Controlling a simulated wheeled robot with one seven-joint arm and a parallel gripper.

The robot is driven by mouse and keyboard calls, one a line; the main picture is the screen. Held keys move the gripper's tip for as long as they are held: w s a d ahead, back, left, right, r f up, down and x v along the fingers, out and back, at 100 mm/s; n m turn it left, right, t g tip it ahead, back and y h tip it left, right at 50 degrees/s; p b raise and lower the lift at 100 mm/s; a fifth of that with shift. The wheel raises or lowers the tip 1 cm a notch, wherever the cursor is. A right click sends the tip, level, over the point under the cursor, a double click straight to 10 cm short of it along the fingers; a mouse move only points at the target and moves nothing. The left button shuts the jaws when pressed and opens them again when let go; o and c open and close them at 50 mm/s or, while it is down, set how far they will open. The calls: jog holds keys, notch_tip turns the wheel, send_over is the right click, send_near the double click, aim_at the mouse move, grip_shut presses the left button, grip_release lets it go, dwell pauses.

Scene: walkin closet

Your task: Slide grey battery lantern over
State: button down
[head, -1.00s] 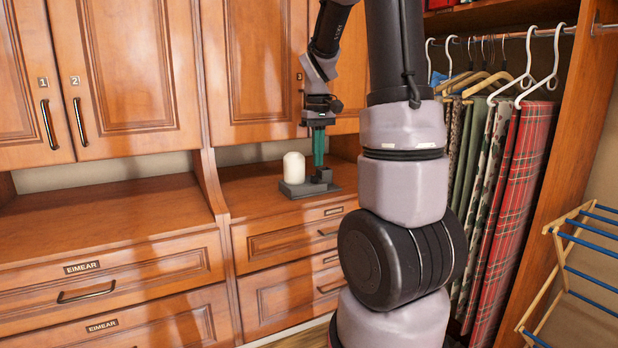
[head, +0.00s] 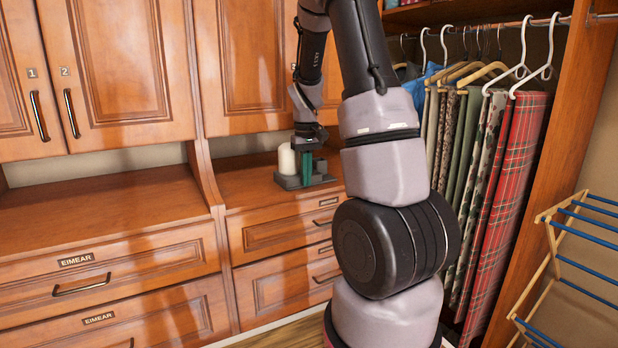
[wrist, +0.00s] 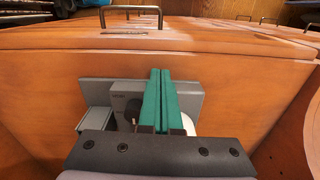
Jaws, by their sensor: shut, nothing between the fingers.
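The grey battery lantern (head: 287,162) shows as a white rounded dome on a grey base, standing on the low wooden counter in the head view. In the wrist view its grey body (wrist: 126,102) with a dark round knob lies left of the fingers, and a piece of the white dome shows right of them. My gripper (head: 306,178), with green fingers, is shut and empty, pointing down just right of the dome and low over the grey base. The fingers (wrist: 161,82) lie together in the wrist view. I cannot tell whether they touch the lantern.
The wooden counter (head: 236,188) is bare to the left of the lantern. An upright divider (head: 207,178) separates it from the left counter (head: 100,207). Cabinet doors hang above. Hanging clothes (head: 490,180) and a drying rack (head: 560,260) are at right.

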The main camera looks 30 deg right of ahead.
jog(key=w, duration=0.3)
jog(key=shift+w, duration=0.25)
dwell(0.4)
